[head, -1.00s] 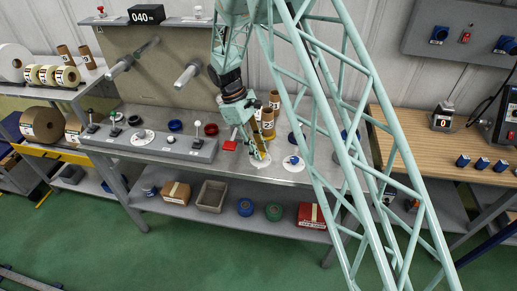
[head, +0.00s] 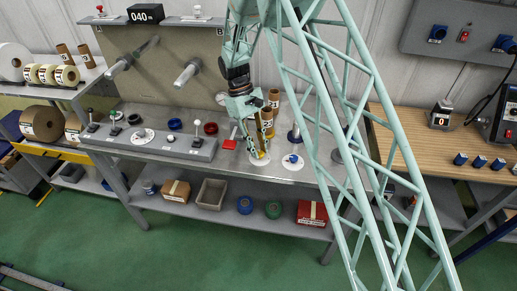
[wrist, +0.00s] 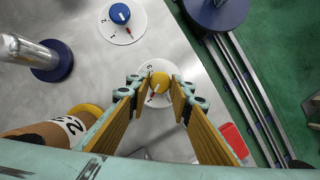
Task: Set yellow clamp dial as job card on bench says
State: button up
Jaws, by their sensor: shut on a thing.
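The yellow clamp dial (wrist: 159,82) sits on a round white plate marked with numbers; a 3 shows above it in the wrist view, and a red pointer mark shows on its lower left side. My gripper (wrist: 160,90) has its two fingers on either side of the dial and is shut on it. In the head view my gripper (head: 257,153) reaches down to the dial's white plate (head: 261,161), and its fingers hide most of the dial. I cannot make out a readable job card.
A blue dial (wrist: 120,13) on its own white plate is close by, also in the head view (head: 293,159). A cardboard tube (wrist: 40,140), a post on a blue base (wrist: 52,65) and a red object (wrist: 234,140) stand near my fingers.

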jog(key=o, duration=0.9)
jog(key=shift+w+r, duration=0.1)
jog(key=shift+r, duration=0.05)
jog(key=shift+v, duration=5.85)
